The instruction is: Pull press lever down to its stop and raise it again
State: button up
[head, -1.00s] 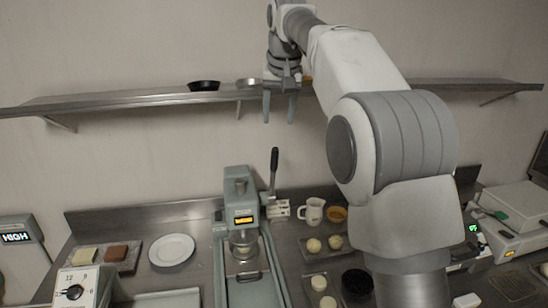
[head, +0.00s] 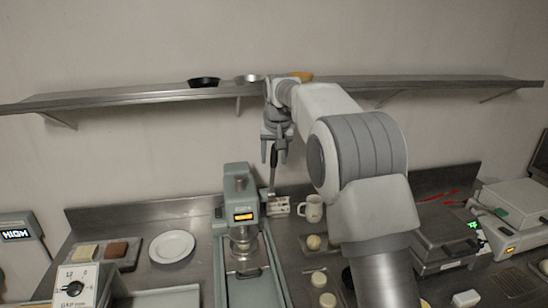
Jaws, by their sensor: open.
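The press (head: 240,205) is a pale green machine with a lit yellow display, standing on the steel counter left of centre. Its lever (head: 272,178) has a dark grip and stands nearly upright at the press's right side. My gripper (head: 273,158) points down at the top of the lever. Its jaws are open, one finger on each side of the lever's upper end in the picture. I cannot tell whether they touch it, and the lever's tip is partly hidden by the gripper.
A white mug (head: 312,208) and dough pieces (head: 314,242) stand right of the press. A white plate (head: 172,246) lies to the left. A wall shelf (head: 150,94) with bowls runs behind my arm. A closed grey appliance (head: 445,238) stands at the right.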

jog(key=shift+w+f, duration=0.1)
jog(key=shift+f, duration=0.15)
grip_shut()
dwell(1.4)
